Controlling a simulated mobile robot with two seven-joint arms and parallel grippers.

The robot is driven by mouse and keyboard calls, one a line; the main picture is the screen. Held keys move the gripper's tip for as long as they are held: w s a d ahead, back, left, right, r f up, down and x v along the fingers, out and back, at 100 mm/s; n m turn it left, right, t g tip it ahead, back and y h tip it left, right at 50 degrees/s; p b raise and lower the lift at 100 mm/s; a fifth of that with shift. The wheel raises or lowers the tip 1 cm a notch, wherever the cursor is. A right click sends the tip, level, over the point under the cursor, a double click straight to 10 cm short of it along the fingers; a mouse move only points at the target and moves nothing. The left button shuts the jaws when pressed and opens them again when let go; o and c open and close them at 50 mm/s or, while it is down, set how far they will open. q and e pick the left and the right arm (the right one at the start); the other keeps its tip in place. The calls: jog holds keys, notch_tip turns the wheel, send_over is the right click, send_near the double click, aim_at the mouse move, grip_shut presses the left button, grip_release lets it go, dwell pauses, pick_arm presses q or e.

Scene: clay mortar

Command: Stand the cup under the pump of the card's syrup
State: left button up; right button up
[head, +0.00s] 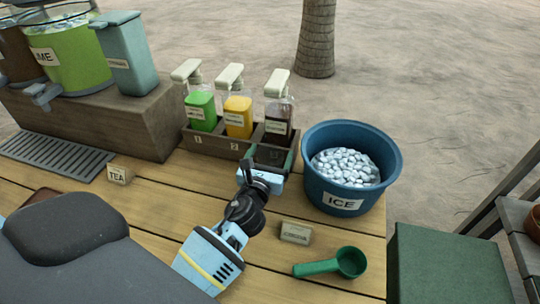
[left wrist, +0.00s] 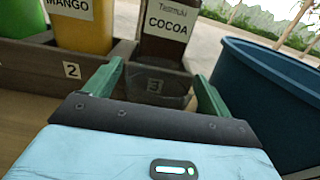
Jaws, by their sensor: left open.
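Three syrup bottles with cream pumps stand in a wooden rack (head: 222,143): green (head: 201,112), yellow mango (head: 237,117) and dark brown cocoa (head: 277,121). The left wrist view also shows the mango bottle (left wrist: 84,30) and the cocoa bottle (left wrist: 166,38), in front of the number 3. A clear cup (left wrist: 157,86) stands at the cocoa place, between the green fingers of my left gripper (head: 270,158). The gripper is open, with gaps visible beside the cup. A small card (head: 296,232) stands on the table; its print is too small to read. My right gripper is out of view.
A blue ice tub (head: 385,160) stands close to the right of the rack and my left gripper. A green scoop (head: 346,264) lies at the front. A TEA card (head: 119,174) and a drip grate (head: 55,157) are on the left.

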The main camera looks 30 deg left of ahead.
pick_arm(q)
jog(key=shift+r, duration=0.3)
jog(key=v, duration=1.2)
